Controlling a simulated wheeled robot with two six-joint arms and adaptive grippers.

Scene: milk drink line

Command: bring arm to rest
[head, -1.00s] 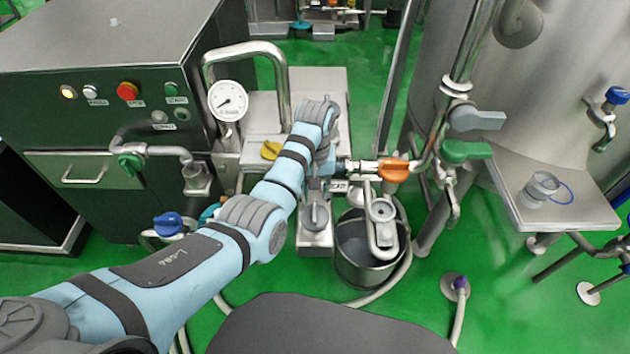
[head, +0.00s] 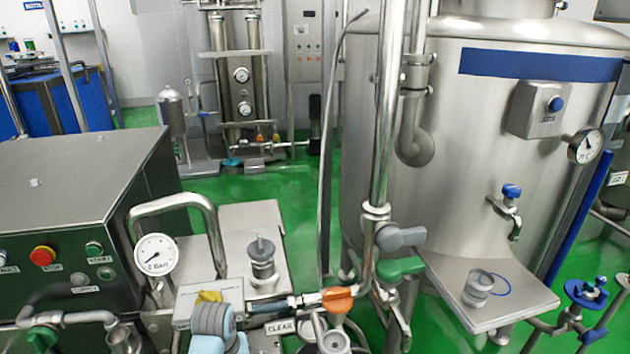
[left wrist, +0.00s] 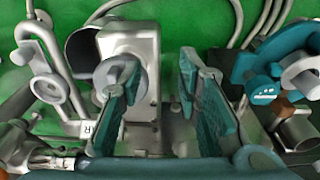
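My left gripper (left wrist: 155,75) is open in the left wrist view, its two teal-padded fingers apart with nothing between the pads. A round grey knob (left wrist: 118,72) on a metal block shows just beyond the left finger; I cannot tell whether they touch. In the head view only a light blue and grey part of my left arm (head: 215,328) shows at the bottom edge, beside the labelled metal block with a yellow knob (head: 208,296). My right gripper shows in neither view.
An orange-handled valve (head: 337,299) and a green-handled valve (head: 400,268) stand right of the arm. A pressure gauge (head: 155,256) and control box (head: 70,215) are at left. A large tank (head: 455,150) and a shelf (head: 520,304) holding a clear cup (head: 478,288) are at right.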

